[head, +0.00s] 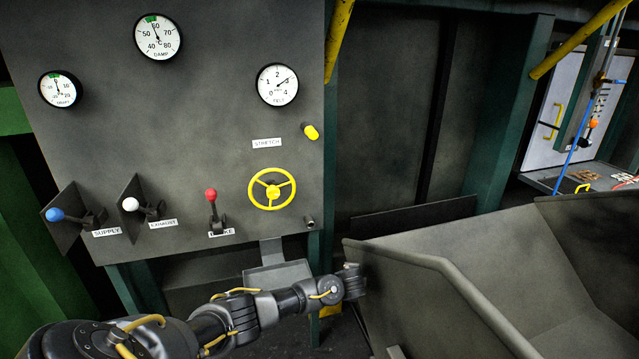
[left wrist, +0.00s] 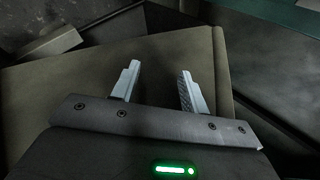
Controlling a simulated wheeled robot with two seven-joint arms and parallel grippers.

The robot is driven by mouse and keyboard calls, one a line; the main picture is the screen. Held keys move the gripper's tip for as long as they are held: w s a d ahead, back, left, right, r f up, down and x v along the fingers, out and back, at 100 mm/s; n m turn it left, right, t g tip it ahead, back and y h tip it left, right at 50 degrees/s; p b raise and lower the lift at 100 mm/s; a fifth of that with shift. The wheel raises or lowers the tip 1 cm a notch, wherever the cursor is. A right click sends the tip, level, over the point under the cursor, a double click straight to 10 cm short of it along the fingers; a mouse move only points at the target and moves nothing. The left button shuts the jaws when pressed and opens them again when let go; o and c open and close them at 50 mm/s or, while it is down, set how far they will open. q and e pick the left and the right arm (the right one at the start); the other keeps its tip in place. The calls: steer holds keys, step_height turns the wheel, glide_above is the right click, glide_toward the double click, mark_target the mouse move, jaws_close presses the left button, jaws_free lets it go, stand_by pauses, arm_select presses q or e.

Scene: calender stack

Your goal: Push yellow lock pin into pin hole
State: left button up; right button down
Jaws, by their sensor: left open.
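A yellow knob-like pin (head: 311,132) sticks out near the right edge of the grey control panel (head: 225,110), above the yellow handwheel; I take it for the lock pin. I cannot make out a pin hole. A small dark metal stub (head: 309,223) sits lower on the same edge. My left arm reaches in from the lower left, and its wrist end (head: 352,270) is below and right of the panel, beside the bin. In the left wrist view my left gripper (left wrist: 159,67) is open and empty, over a flat brownish surface. My right gripper is not in view.
The panel carries gauges, a yellow handwheel (head: 272,189) and levers with blue (head: 55,215), white (head: 130,204) and red (head: 211,194) knobs. A large grey bin (head: 440,262) fills the lower right. The air before the panel's right edge looks clear.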

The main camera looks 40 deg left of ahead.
mark_target(314, 136)
arm_select(q)
steer(key=w+a+r+m+t+y+b, duration=0.1)
steer(key=w+a+r, duration=0.15)
steer(key=r, duration=0.55)
steer(key=w+a+r+t+y+b, duration=0.1)
steer(key=w+r, duration=0.2)
steer(key=r, duration=0.4)
steer(key=s+a+r+y+b, duration=0.1)
steer(key=s+a+r+y, duration=0.1)
steer(key=r, duration=0.8)
steer(key=s+a+r+y+b, duration=0.2)
steer(key=s+a+r+y, duration=0.1)
steer(key=r, duration=0.7)
steer(key=s+a+r+y+b, duration=0.1)
steer(key=s+a+r+y, duration=0.1)
steer(key=r, duration=0.8)
steer(key=shift+s+a+r+y+b, duration=0.1)
steer(key=shift+s+a+y+b, duration=0.1)
steer(key=shift+s+y+b, duration=0.35)
steer(key=shift+s+r, duration=0.15)
steer(key=shift+s, duration=0.1)
steer(key=shift+a+r, duration=0.1)
steer(key=shift+a, duration=0.05)
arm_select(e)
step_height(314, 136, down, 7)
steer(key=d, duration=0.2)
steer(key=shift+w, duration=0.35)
